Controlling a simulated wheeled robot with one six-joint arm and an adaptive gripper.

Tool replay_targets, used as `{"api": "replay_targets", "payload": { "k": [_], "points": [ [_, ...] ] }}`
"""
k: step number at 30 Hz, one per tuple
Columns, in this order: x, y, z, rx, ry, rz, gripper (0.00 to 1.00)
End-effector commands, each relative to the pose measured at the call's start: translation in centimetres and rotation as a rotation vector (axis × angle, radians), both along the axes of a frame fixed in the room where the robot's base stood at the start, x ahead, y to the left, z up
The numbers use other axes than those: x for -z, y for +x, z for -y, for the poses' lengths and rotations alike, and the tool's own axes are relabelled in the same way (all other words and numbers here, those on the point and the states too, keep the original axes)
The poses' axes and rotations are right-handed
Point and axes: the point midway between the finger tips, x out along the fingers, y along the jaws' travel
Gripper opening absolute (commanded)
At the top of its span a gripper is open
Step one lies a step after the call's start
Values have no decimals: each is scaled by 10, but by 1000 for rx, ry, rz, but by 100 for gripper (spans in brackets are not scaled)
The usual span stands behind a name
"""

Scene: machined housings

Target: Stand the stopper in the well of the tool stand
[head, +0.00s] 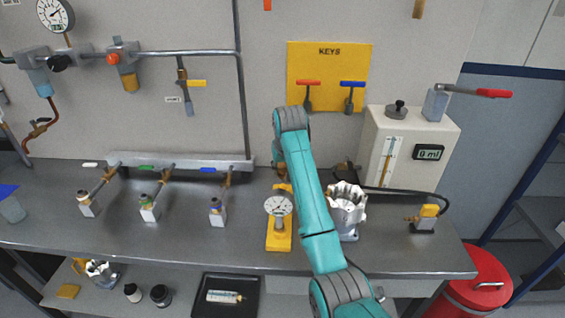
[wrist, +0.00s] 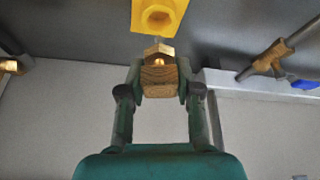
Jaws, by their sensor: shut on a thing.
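In the wrist view my gripper (wrist: 160,82) is shut on a small wooden block (wrist: 159,88), which appears to be the stopper. A brass hexagonal piece (wrist: 158,52) shows at its far end; I cannot tell whether it is part of the stopper. The stopper appears apart from the recess. In the head view a yellow part (head: 283,187) shows beside my arm; my arm hides most of the gripper area, and the stopper cannot be made out there.
A dial gauge on a yellow base (head: 279,242) stands just left of my arm. A rail (head: 180,162) with several taps runs along the back left.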

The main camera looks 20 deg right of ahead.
Motion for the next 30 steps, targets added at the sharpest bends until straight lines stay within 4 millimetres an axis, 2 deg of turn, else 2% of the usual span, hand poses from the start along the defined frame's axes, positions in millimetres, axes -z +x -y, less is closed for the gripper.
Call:
{"api": "replay_targets", "payload": {
  "k": [7, 30],
  "points": [
    [14, 0, 0, 0, 0, -1, 0],
    [14, 0, 0, 0, 0, 0, 0]
  ]
}}
